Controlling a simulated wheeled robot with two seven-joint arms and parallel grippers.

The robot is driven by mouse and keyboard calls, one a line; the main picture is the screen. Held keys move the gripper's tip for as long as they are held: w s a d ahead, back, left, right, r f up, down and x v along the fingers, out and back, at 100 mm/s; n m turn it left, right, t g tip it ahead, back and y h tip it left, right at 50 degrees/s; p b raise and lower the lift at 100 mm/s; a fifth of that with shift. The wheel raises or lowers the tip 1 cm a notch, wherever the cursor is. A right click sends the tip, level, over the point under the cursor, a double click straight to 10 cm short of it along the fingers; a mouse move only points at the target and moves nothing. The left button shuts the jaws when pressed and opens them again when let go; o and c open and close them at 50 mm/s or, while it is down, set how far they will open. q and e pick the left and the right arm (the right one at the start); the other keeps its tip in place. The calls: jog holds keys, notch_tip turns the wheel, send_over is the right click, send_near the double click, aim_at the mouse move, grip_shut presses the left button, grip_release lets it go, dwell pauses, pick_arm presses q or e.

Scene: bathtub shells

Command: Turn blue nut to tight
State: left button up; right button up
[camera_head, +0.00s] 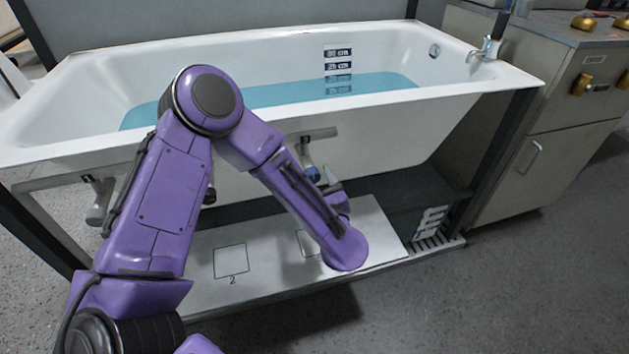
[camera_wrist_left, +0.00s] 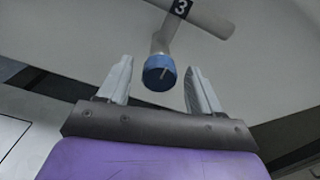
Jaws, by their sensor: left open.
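The blue nut (camera_wrist_left: 160,72) sits on the lower end of a grey drain pipe (camera_wrist_left: 166,38) under the tub, below a label reading 3. In the left wrist view it lies between and a little beyond my open left gripper's fingers (camera_wrist_left: 160,85), and I see no finger touching it. In the head view the blue nut (camera_head: 312,174) shows small under the tub's front side, beside my left gripper (camera_head: 330,182), which is partly hidden by my purple arm. My right gripper is in neither view.
The white bathtub (camera_head: 420,110) holds blue water. A white board (camera_head: 376,222) with numbered squares lies below it. Another pipe (camera_head: 98,200) hangs at the left. A slatted rack (camera_head: 430,240) and a grey cabinet (camera_head: 545,140) stand at the right.

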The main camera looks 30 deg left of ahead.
pick_arm(q)
jog(key=c, duration=1.1)
jog(key=shift+o, duration=0.2)
jog(key=m+p, duration=0.2)
jog(key=m, duration=0.2)
jog(key=shift+d+r+m, duration=0.1)
jog(key=shift+m, duration=0.3)
jog(key=m+p, duration=0.2)
jog(key=m, duration=0.2)
jog(key=shift+m, duration=0.3)
jog(key=m+p, duration=0.2)
jog(key=m, duration=0.2)
jog(key=shift+f+m+p, duration=0.2)
jog(key=shift+m+p, duration=0.8)
jog(key=shift+m, duration=1.3)
